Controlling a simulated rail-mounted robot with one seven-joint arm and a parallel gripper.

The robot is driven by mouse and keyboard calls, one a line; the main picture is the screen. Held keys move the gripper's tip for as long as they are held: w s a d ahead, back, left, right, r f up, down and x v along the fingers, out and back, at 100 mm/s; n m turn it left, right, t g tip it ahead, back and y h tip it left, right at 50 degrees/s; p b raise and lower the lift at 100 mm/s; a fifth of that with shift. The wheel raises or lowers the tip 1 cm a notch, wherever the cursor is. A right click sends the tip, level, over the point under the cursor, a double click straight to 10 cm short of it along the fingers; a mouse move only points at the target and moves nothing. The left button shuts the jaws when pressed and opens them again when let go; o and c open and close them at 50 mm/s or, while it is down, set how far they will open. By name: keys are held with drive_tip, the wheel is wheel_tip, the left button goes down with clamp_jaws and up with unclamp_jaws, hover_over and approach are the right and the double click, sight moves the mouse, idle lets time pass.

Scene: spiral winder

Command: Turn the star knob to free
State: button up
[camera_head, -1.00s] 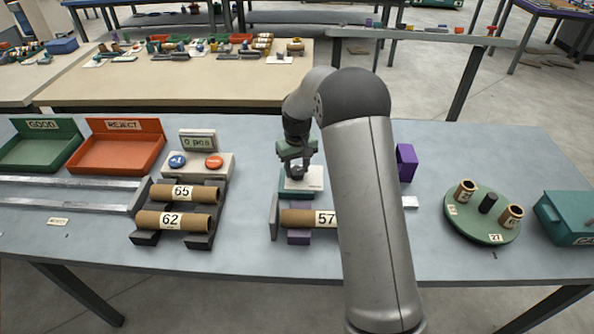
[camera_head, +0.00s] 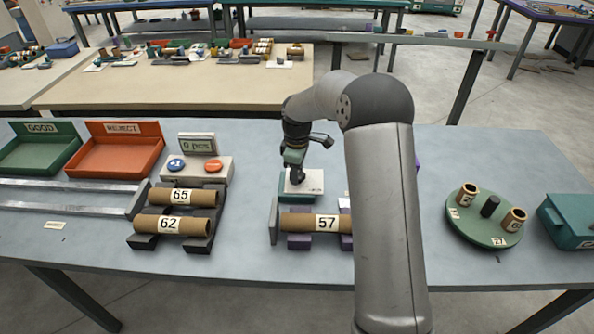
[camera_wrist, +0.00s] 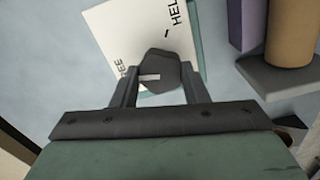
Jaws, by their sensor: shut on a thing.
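The star knob (camera_wrist: 158,70) is dark grey with a pale pointer mark and stands on a white label plate (camera_wrist: 110,35). In the wrist view the plate reads "HEL…" at upper right and "…EE" at left; the rest of both words is hidden. The pale mark points to the left, toward the "…EE" side. My gripper (camera_wrist: 158,92) is shut on the knob, one finger on each side. In the head view my gripper (camera_head: 295,176) is over the white plate on its green base (camera_head: 297,198), and the knob is mostly hidden there.
A cardboard tube marked 57 (camera_head: 300,222) lies on purple supports just in front of the knob. Tubes 65 (camera_head: 200,197) and 62 (camera_head: 195,227) lie on a dark rack to the left. A green turntable (camera_head: 470,233) stands at right. The table behind the knob is clear.

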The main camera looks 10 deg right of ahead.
drive_tip(key=shift+n, duration=1.1)
drive_tip(key=o, duration=1)
drive_tip(key=shift+c, duration=0.2)
wheel_tip(320, 180, up, 18)
drive_tip(key=shift+f+b, duration=0.25)
drive_tip(key=shift+b, duration=0.1)
